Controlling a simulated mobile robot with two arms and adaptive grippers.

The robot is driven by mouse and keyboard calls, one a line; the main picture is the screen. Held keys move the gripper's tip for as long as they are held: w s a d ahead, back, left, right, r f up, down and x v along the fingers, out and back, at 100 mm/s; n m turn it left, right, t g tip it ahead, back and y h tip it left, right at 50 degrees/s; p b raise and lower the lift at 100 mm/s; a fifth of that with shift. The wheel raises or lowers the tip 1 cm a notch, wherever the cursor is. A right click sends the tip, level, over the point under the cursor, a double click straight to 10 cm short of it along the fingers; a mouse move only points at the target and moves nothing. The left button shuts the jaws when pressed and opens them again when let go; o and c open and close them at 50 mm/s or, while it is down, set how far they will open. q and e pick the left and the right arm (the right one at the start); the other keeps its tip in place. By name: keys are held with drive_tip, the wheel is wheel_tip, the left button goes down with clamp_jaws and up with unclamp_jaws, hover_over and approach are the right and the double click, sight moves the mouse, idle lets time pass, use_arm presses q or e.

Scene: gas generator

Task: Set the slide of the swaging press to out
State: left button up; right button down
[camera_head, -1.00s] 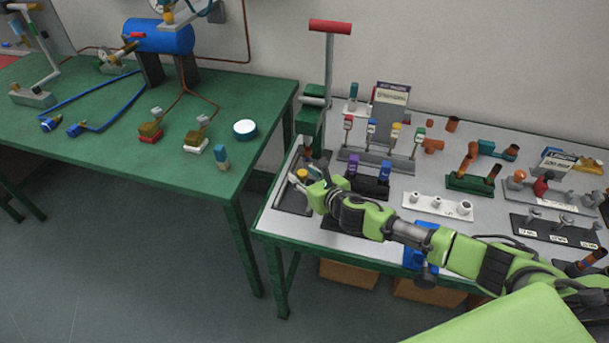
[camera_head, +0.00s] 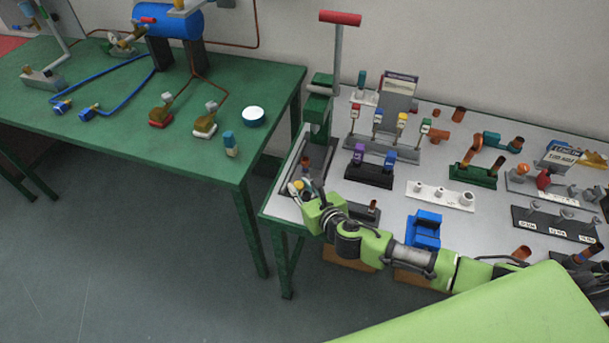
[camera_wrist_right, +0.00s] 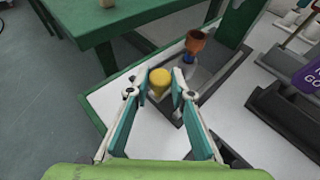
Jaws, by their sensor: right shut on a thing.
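The swaging press is a green column (camera_head: 317,112) with a red T-handle (camera_head: 340,18) on a tall grey lever, at the left end of the grey-topped table. Its slide carries a yellow knob (camera_head: 298,186) and a copper-coloured cup (camera_wrist_right: 196,42), and sits out in front of the column near the table's front edge. My right gripper (camera_wrist_right: 161,84) is shut on the yellow knob (camera_wrist_right: 159,83), with one finger on each side of it. The gripper hides part of the slide in the head view. My left gripper is not in view.
A purple-tagged rack (camera_head: 369,174) stands just right of my right gripper, with a rack of coloured tags (camera_head: 380,148) behind. A blue block (camera_head: 424,229) lies nearer the front edge. The green table (camera_head: 190,165) stands to the left across a gap.

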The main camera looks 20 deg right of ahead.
drive_tip(key=c, duration=1.8)
unclamp_jaws()
drive_tip(key=shift+w, duration=0.1)
drive_tip(key=shift+d, duration=0.1)
drive_tip(key=v, duration=1.2)
